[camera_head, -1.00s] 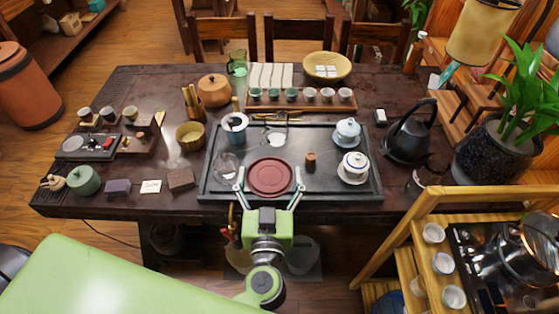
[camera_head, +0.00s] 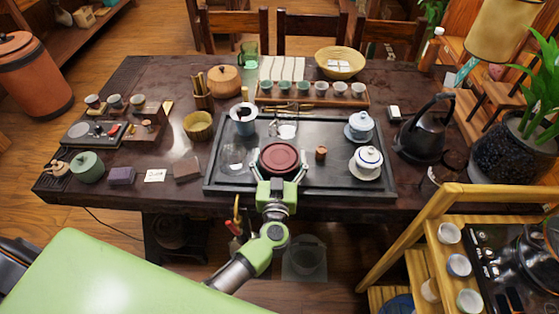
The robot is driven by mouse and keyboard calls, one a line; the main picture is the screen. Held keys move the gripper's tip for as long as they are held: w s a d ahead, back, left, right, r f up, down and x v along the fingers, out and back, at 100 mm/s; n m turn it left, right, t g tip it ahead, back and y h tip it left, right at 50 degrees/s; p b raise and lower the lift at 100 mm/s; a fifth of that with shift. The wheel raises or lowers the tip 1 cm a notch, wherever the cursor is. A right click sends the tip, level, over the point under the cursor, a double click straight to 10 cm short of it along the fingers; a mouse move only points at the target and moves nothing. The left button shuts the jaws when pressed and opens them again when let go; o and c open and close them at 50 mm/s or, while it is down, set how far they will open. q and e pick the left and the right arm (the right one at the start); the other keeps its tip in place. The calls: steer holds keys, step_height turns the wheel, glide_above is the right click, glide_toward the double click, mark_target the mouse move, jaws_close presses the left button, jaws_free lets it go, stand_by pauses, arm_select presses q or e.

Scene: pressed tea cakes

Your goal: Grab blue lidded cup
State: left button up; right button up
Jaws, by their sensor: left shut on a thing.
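A pale blue lidded cup (camera_head: 360,125) stands on a saucer at the right of the dark tea tray (camera_head: 330,186). A white lidded cup with a blue band (camera_head: 368,160) stands on a saucer just in front of it. My left gripper (camera_head: 281,172) is at the tray's front middle, shut on a dark red round dish (camera_head: 280,156), with a finger at each side. The dish looks slightly raised, but its underside is hidden. The gripper is left of both lidded cups and apart from them. My right gripper is out of view.
A small brown cup (camera_head: 321,153) stands between the dish and the white lidded cup. A black kettle (camera_head: 424,137) is right of the tray. A row of small cups (camera_head: 320,87) stands behind it. A blue and white vessel (camera_head: 243,122) is at the tray's back left.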

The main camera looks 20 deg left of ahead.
arm_select(q)
steer(key=shift+f, duration=0.1)
steer(key=shift+f, duration=0.15)
steer(key=o, duration=1.5)
